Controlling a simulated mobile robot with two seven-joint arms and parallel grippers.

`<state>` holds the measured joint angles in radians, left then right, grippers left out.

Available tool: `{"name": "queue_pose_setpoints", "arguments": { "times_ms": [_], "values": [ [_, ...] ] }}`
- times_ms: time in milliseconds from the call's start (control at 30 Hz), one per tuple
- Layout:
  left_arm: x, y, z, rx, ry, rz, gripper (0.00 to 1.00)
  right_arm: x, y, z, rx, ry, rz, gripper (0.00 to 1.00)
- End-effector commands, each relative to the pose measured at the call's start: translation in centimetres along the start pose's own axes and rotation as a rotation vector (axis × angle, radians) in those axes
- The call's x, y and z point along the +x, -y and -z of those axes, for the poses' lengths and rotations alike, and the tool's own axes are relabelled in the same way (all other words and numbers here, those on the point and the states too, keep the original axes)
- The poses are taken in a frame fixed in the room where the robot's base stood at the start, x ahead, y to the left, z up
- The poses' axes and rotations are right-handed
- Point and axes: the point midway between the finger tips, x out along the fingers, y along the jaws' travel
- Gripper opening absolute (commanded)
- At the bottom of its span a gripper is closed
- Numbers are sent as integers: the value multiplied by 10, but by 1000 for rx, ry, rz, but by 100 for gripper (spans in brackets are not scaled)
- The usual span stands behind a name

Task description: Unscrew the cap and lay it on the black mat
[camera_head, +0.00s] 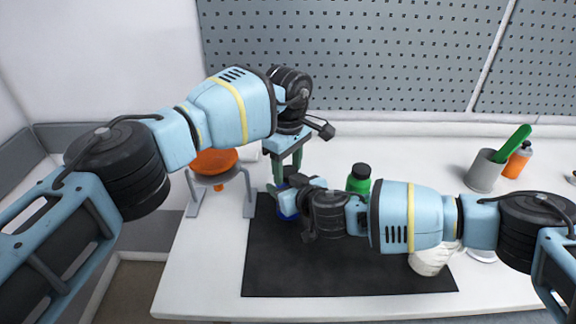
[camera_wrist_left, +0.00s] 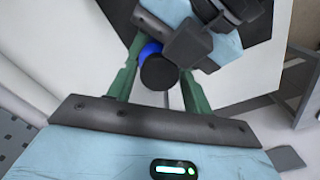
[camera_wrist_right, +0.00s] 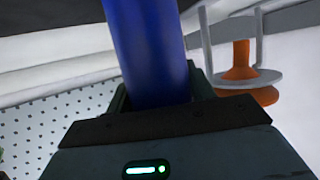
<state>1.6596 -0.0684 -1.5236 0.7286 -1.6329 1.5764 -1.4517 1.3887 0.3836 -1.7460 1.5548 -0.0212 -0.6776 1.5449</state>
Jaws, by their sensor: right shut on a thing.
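A blue bottle (camera_head: 286,214) is above the left part of the black mat (camera_head: 330,275), mostly hidden by my right gripper. My right gripper (camera_wrist_right: 160,95) is shut on the blue bottle (camera_wrist_right: 150,50), which fills the space between its fingers. The black cap (camera_wrist_left: 158,74) shows in the left wrist view on the end of the bottle, with a blue edge (camera_wrist_left: 150,50) beside it. My left gripper (camera_head: 286,175) points down over the bottle. Its green fingers stand on both sides of the cap, apparently open, with slight gaps.
An orange bowl-like funnel (camera_head: 214,162) sits in a grey stand at the left. A green bottle (camera_head: 359,177) stands behind my right arm. A grey cup (camera_head: 484,171) and an orange bottle (camera_head: 517,160) are at the back right. The mat's front is clear.

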Motion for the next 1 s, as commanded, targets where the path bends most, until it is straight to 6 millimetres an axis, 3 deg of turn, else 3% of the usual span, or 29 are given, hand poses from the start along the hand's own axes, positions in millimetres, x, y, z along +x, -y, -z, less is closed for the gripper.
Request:
{"name": "queue_pose_setpoints", "arguments": {
  "times_ms": [100, 433, 800, 933, 1000],
  "values": [
    [0, 0, 0, 0, 0, 0, 64, 0, -1, -1, 0, 1, -2, 0],
    [-3, 0, 0, 2, 0, -1, 64, 0, -1, -1, -1, 1, -1, 0],
    [-42, -1, 0, 2, 0, -3, 64, 0, 0, -1, -1, 1, -1, 0],
    [-45, 0, -1, 2, 0, -1, 64, 0, 0, -1, -1, 1, -1, 0],
    [-45, 0, -1, 4, 1, -1, 56, 0, 0, -1, -1, 1, -1, 0]
  ]
}}
